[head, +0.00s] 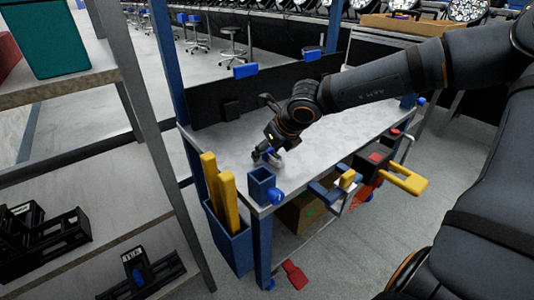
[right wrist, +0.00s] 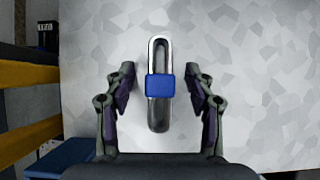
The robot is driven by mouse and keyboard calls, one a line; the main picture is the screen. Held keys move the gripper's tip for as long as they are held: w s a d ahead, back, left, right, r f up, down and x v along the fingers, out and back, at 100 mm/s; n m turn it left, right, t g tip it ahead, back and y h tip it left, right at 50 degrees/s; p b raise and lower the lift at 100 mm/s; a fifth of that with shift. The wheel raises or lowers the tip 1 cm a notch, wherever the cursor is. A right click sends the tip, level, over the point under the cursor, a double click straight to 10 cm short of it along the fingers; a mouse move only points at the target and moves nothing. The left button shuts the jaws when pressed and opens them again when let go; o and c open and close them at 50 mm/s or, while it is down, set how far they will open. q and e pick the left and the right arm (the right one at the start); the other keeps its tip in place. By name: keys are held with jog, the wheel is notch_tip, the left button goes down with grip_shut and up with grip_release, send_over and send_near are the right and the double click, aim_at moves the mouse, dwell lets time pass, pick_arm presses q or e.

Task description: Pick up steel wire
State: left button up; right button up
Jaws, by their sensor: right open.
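The steel wire is a narrow closed loop with a blue band around its middle. In the right wrist view the steel wire (right wrist: 160,50) lies on the pale bench top, its long sides pointing toward and away from me. My right gripper (right wrist: 160,73) is open, with one finger on each side of the loop and a gap to it on both sides. In the head view my right gripper (head: 264,154) is low over the near left part of the bench top (head: 222,146), and the wire is mostly hidden there. My left gripper is not in view.
A blue holder (head: 261,187) stands at the bench's near left corner, with yellow bars (head: 228,199) in a blue bin beside it. Tools with yellow handles (head: 405,181) hang along the bench's front. A shelf (head: 60,84) is at left. The bench's middle is clear.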

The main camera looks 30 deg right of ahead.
jog(key=shift+s+r, duration=0.1)
grip_shut()
